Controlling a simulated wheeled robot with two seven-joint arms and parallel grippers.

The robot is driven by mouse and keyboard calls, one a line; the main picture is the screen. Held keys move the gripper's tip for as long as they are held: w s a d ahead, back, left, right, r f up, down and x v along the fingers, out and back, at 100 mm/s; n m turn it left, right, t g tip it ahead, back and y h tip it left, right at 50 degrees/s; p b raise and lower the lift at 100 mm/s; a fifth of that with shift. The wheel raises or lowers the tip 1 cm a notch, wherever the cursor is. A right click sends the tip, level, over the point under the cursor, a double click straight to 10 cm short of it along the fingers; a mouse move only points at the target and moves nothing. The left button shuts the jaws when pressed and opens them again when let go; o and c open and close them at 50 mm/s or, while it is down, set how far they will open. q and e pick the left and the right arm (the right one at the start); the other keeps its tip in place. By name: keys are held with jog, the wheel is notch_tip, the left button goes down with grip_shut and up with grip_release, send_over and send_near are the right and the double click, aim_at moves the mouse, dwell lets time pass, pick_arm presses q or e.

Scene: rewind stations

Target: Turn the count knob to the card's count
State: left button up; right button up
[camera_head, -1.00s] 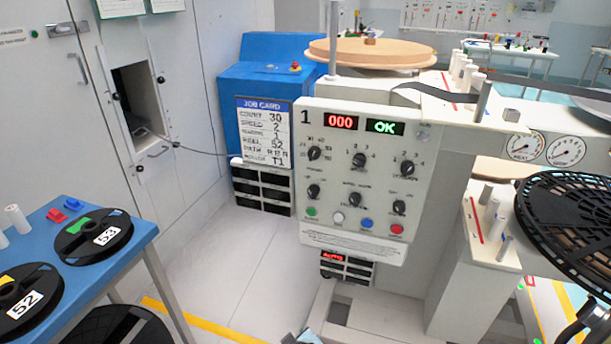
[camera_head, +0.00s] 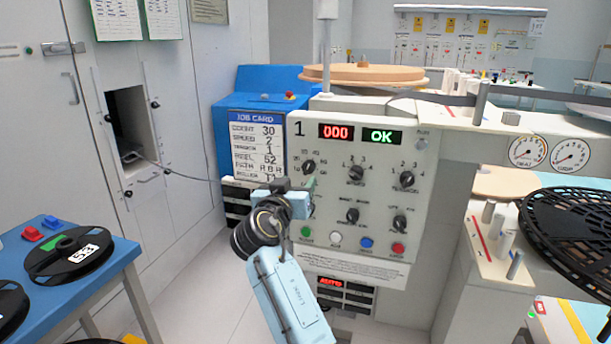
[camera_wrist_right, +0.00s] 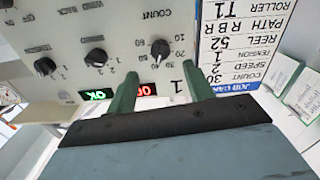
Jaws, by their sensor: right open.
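The count knob (camera_head: 309,167) is the upper left black knob on the grey control panel (camera_head: 385,270). It shows upside down in the right wrist view (camera_wrist_right: 160,48), with numbers around it; I cannot tell its exact setting. The job card (camera_head: 257,145) left of the panel reads count 30; it also shows in the wrist view (camera_wrist_right: 236,50). My right gripper (camera_head: 298,184) is open in front of the panel's left side, just below the knob in the head view. In the wrist view its green fingers (camera_wrist_right: 158,82) are apart, with the knob beyond them, not between them. My left gripper is out of view.
The panel's display (camera_head: 337,132) reads 000 and a green OK shows beside it. Other knobs, such as the speed knob (camera_head: 356,173), and coloured buttons sit close by. A blue table (camera_head: 120,270) with reels stands at left; a black reel (camera_head: 575,240) is at right.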

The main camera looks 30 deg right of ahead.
aim_at(307, 171)
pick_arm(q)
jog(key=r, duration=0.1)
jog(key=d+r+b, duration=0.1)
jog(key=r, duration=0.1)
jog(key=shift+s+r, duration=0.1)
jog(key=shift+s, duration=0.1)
pick_arm(e)
jog(key=x, duration=0.7)
jog(key=shift+w+d, duration=0.15)
jog(key=shift+w, duration=0.05)
jog(key=c, duration=1)
jog(key=n+p, duration=0.3)
jog(key=n, duration=0.1)
jog(key=n+p, duration=0.3)
jog(key=n, duration=0.1)
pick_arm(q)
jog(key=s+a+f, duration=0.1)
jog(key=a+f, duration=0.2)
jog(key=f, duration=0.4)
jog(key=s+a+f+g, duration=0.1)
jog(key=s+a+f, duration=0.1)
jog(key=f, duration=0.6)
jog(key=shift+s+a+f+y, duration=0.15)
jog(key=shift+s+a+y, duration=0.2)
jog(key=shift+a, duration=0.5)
pick_arm(e)
jog(key=shift+n, duration=0.5)
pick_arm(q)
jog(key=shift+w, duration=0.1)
